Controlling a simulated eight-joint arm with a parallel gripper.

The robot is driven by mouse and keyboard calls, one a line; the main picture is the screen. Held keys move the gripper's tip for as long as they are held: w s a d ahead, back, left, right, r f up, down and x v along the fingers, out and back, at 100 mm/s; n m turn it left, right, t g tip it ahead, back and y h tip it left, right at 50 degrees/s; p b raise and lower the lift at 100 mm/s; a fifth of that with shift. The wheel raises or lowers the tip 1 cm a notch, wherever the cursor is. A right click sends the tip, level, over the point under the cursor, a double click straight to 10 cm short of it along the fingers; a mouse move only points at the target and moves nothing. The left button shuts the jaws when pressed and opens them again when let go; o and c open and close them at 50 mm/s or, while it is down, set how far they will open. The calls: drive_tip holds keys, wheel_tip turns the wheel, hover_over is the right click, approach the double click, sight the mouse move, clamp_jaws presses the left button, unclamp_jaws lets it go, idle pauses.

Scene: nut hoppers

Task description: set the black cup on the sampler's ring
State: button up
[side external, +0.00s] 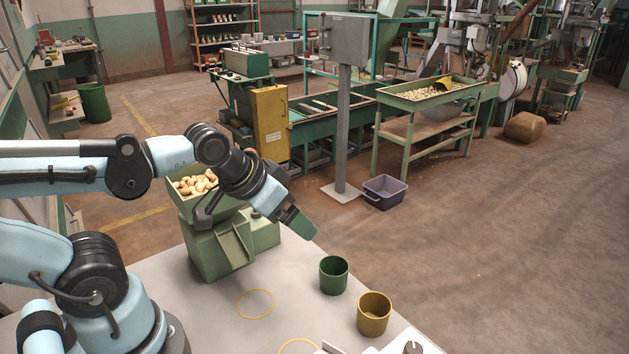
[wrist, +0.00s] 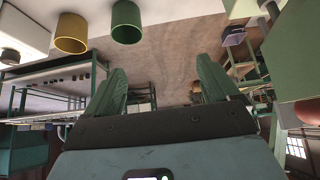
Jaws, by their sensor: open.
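I cannot make out a black cup in either view. Two yellow rings lie flat on the pale table in the side external view, one (side external: 255,303) whole and one (side external: 298,346) cut by the lower edge; I cannot tell which is the sampler's. A green cup (side external: 333,275) and a yellow cup (side external: 374,314) stand upright on the table; the wrist view also shows the green cup (wrist: 126,22) and yellow cup (wrist: 71,33). My gripper (side external: 299,224) is above the table's far edge, left of and higher than the green cup. In the wrist view its fingers (wrist: 161,75) are apart and empty.
A green hopper (side external: 219,245) with tan nuts stands at the table's back left, close to my wrist. A white item with a dark part (side external: 412,347) is cut off at lower right. A purple-grey bin (side external: 385,192) sits on the floor. The table (side external: 215,325) has clear room around the rings.

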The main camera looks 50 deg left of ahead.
drive_tip(key=s+d+m+g, duration=0.8)
drive_tip(key=s+d+m, duration=0.3)
drive_tip(key=s+d, duration=0.35)
drive_tip(key=shift+w+d+f, duration=0.1)
drive_tip(key=shift+d+f, duration=0.1)
drive_tip(key=shift+f, duration=1.6)
drive_tip(key=shift+w+d+f, duration=0.1)
drive_tip(key=shift+d+f, duration=0.05)
drive_tip(key=shift+f, duration=1.65)
drive_tip(key=shift+s+d+f, duration=0.1)
drive_tip(key=shift+f, duration=1.2)
drive_tip(key=shift+s+d+f, duration=0.1)
drive_tip(key=shift+f, duration=1.2)
drive_tip(key=c, duration=1.3)
drive_tip(key=shift+r, duration=0.2)
